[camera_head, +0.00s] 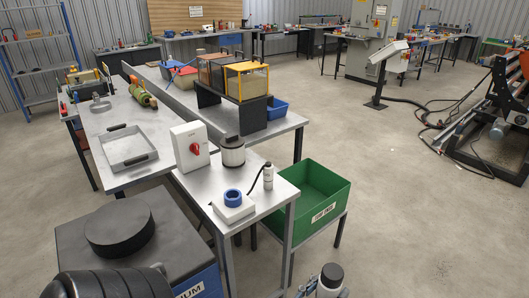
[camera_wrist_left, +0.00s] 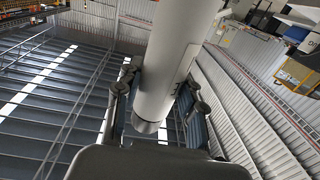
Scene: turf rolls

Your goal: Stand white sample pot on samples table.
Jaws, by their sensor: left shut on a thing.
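A white sample pot (camera_head: 329,280) with a dark lid is at the bottom edge of the head view, upright or nearly so. My left gripper (camera_head: 318,288) is shut on it, mostly cut off by the frame edge. In the left wrist view the pot is a white cylinder (camera_wrist_left: 172,65) between the two fingers (camera_wrist_left: 155,95). A near steel-topped table (camera_head: 268,203) stands ahead and left of the pot; I cannot tell whether it is the samples table. The pot is apart from it. My right gripper is not in view.
The near table carries a white device with a blue ring (camera_head: 233,200), a small bottle (camera_head: 268,176), a dark-lidded jar (camera_head: 232,151) and a red-switch box (camera_head: 190,145). A green bin (camera_head: 318,198) stands right of it. Open floor (camera_head: 410,215) lies further right.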

